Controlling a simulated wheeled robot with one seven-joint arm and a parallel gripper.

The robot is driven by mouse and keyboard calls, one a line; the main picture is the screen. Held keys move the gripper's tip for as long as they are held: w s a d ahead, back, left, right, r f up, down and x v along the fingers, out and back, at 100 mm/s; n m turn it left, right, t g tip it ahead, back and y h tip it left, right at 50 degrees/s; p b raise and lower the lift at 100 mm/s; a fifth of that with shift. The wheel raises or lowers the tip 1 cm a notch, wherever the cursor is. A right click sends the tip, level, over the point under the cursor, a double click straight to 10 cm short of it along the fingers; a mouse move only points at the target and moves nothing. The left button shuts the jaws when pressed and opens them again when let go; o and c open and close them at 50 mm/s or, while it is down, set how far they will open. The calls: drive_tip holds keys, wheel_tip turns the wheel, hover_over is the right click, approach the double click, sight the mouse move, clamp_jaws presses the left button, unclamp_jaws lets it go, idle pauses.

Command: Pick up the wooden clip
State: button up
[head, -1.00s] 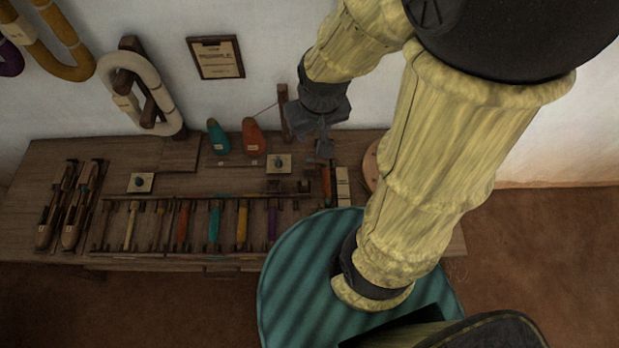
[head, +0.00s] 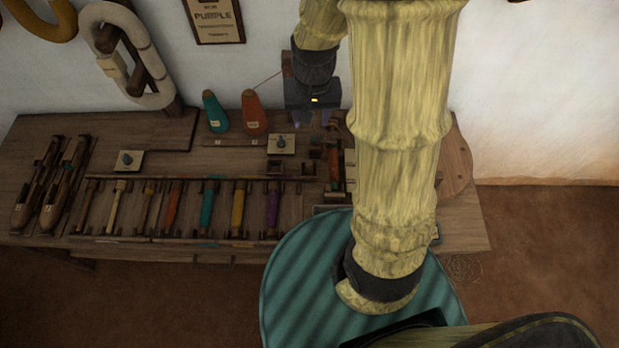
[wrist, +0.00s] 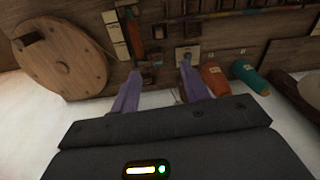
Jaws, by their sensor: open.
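My gripper (head: 312,122) is above the back right part of the wooden table, pointing down, its two fingers apart with nothing between them. In the wrist view the fingers of my gripper (wrist: 158,78) show as two purple-grey prongs over the table's back edge. I cannot make out the wooden clip for certain. Several small dark wooden pieces lie near the fingers; one small dark block (head: 300,162) is just in front of my gripper, but it is too small to identify.
An orange cone (head: 254,114) and a teal cone (head: 214,112) stand left of my gripper. A rack (head: 150,180) holds several coloured bobbins along the table's front. Shuttles (head: 58,185) lie at the left. A round wooden disc (wrist: 60,58) is at the right end. A wall stands behind.

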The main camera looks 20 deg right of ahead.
wheel_tip(320, 180, down, 6)
drive_tip(key=w+m+b, duration=0.1)
drive_tip(key=w+b, duration=0.1)
drive_tip(key=b, duration=0.1)
drive_tip(key=shift+w+a+f+g, duration=0.15)
drive_tip(key=shift+w+f+g, duration=0.1)
drive_tip(key=shift+g, duration=0.15)
drive_tip(key=shift+f, duration=0.1)
drive_tip(key=b, duration=0.2)
hover_over(309, 163)
wheel_tip(309, 163, down, 12)
drive_tip(key=shift+a, duration=0.15)
drive_tip(key=shift+f, duration=0.1)
wheel_tip(309, 163, down, 5)
drive_tip(key=shift+f+b, duration=0.1)
drive_tip(key=shift+b, duration=0.35)
drive_tip(key=shift+c, duration=0.4)
clamp_jaws()
